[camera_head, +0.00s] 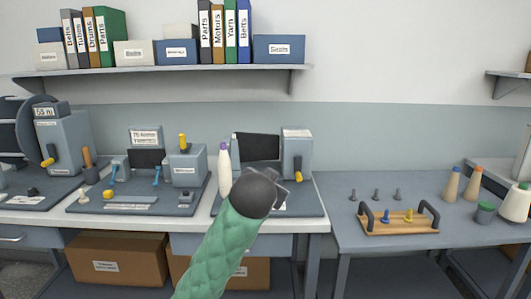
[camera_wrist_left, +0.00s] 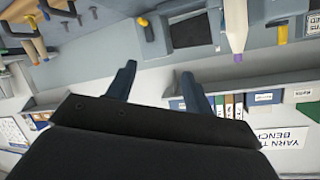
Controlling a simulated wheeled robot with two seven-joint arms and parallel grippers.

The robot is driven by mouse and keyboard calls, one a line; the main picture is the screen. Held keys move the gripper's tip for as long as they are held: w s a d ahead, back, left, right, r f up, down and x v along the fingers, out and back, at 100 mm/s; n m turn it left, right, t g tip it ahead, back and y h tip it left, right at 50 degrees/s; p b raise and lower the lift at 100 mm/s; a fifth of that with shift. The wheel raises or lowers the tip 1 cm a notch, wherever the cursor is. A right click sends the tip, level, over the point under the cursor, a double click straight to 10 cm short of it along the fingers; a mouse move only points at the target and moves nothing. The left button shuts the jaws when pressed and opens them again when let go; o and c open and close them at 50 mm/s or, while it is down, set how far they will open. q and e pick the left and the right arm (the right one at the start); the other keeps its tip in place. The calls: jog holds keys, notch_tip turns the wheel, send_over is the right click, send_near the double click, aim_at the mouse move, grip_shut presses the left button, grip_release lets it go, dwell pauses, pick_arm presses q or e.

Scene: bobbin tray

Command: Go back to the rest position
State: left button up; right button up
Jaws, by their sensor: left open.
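My left arm, in a green quilted sleeve, reaches up from the bottom of the head view. Its dark left gripper (camera_head: 284,190) is in front of the edge of the grey workbench. In the left wrist view, which is upside down, the gripper's two fingers (camera_wrist_left: 158,70) stand apart with nothing between them. A white cone with a purple tip (camera_head: 224,168) stands on the bench just left of the gripper, and it also shows in the wrist view (camera_wrist_left: 236,30). My right gripper is not in view.
A wooden tray (camera_head: 375,226) with dark handles and blue and yellow pegs sits on the right table. A machine with a yellow handle (camera_head: 297,160) is behind the gripper. Boxes (camera_head: 118,258) lie below.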

pick_arm(q)
jog(key=s+a+f+n+g+p, duration=0.1)
jog(key=s+a+f+g, duration=0.1)
jog(key=s+a+f, duration=0.6)
jog(key=s+a+f+n+g+p, duration=0.1)
jog(key=s+f+n+g, duration=0.1)
jog(key=s+f, duration=0.75)
jog(key=s+a+f+n+g+p, duration=0.15)
jog(key=s+a+f, duration=0.3)
jog(key=f, duration=0.85)
jog(key=s+f+g, duration=0.3)
jog(key=s+f, duration=0.4)
jog(key=s, duration=0.4)
jog(key=s+a+f+g, duration=0.1)
jog(key=s+f+g, duration=0.2)
jog(key=s+f, duration=0.4)
jog(key=s, duration=0.3)
jog(key=shift+s+f+y+p, duration=0.3)
jog(key=shift+s+p, duration=0.05)
jog(key=shift+s, duration=0.05)
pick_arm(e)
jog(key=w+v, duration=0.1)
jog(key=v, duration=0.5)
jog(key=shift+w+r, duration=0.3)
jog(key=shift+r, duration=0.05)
pick_arm(q)
jog(key=shift+a, duration=0.2)
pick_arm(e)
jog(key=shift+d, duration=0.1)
